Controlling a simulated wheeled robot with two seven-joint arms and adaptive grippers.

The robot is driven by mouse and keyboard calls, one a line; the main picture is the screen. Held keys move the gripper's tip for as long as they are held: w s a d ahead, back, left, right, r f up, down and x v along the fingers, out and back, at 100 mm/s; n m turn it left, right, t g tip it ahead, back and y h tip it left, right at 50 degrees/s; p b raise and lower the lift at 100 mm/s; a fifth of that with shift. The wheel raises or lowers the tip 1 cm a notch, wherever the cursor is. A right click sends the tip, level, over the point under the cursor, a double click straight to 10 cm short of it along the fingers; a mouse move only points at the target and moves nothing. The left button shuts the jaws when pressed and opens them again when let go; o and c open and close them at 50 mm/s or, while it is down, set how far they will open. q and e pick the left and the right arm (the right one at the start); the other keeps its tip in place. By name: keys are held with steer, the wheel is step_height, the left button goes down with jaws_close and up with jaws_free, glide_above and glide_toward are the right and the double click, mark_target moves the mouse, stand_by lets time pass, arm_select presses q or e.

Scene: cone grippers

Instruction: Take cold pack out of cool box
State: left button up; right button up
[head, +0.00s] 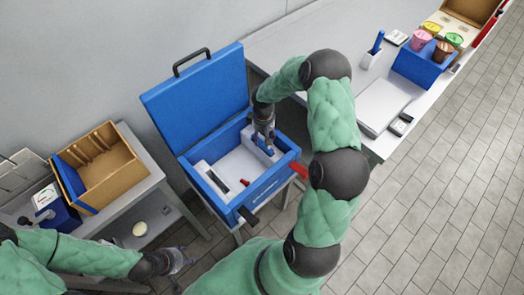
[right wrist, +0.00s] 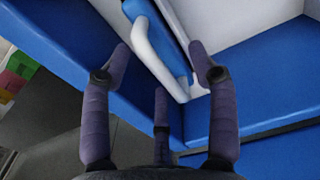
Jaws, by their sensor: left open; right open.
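The blue cool box (head: 268,186) stands open, its blue lid (head: 200,100) tilted up at the back. Inside the white interior, a cold pack (head: 249,136), blue with a white edge, stands against the far right wall. My right gripper (head: 266,141) reaches down into the box at this pack. In the right wrist view the pack (right wrist: 152,38) lies between the spread, open fingers (right wrist: 158,58); I cannot tell whether they touch it. My left gripper (head: 180,262) is open and empty, low at the left.
A small red item (head: 244,182) lies on the box floor. A cardboard box (head: 104,165) stands on the grey side table at left. The white counter (head: 300,35) at right holds a blue cup rack (head: 418,66) and a grey flat case (head: 383,106).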

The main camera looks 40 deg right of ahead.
mark_target(262, 147)
step_height(262, 147, down, 3)
steer(key=shift+f+b, duration=0.15)
steer(key=shift+b, duration=0.45)
jaws_close()
